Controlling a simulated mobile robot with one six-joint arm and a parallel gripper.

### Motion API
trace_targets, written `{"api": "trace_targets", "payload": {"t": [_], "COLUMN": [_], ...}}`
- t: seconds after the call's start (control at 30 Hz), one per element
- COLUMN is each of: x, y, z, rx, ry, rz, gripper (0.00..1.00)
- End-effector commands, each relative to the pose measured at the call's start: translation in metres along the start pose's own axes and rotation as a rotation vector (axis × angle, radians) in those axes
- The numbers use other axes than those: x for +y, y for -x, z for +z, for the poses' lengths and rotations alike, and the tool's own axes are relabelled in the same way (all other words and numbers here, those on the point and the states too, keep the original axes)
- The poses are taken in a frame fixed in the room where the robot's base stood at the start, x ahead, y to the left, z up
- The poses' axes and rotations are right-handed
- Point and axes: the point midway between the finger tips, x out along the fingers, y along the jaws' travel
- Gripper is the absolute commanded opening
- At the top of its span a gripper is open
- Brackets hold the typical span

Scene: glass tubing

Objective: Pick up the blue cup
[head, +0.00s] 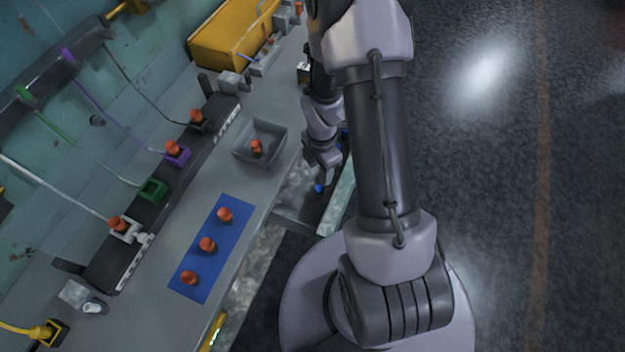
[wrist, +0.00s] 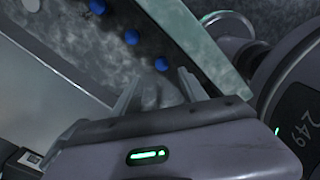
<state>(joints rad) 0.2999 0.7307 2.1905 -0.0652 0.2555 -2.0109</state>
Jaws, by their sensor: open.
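Three small round blue cups show in the wrist view in a slanting row on a mottled grey surface: a far one (wrist: 97,6), a middle one (wrist: 131,37) and a near one (wrist: 161,64). The near cup lies just beyond my gripper (wrist: 158,86), roughly in line with the gap between its fingers. My gripper is open and nothing is between the fingers. In the head view one blue cup (head: 318,188) shows just below my gripper (head: 322,176); my arm hides most of the others. I cannot tell the exact height of the fingers above the cups.
A pale green-white edge (wrist: 196,45) runs along the cups' right side. The grey workbench (head: 185,225) to the left holds a blue mat (head: 228,237) with three orange-red cups, a grey tray (head: 277,153) with another, and a yellow case (head: 225,40). Dark floor lies right.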

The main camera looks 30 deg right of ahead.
Motion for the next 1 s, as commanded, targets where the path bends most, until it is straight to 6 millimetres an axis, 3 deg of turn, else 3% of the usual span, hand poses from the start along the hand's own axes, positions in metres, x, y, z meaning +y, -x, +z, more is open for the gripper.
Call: {"api": "trace_targets", "payload": {"t": [0.03, 0.1, 0.37, 0.6, 0.8, 1.0], "x": [-0.001, -0.001, -0.001, -0.005, -0.005, -0.005], "y": [-0.021, -0.038, -0.067, -0.111, -0.111, -0.111], "z": [-0.001, 0.000, 0.000, 0.001, 0.001, 0.001], "rx": [0.001, 0.001, 0.000, 0.000, -0.001, 0.000], "ry": [0.000, -0.001, -0.002, -0.003, -0.003, -0.003], "rz": [-0.003, -0.002, 0.000, -0.001, 0.002, 0.001], "gripper": [0.50, 0.50, 0.50, 0.50, 0.50, 0.13]}}
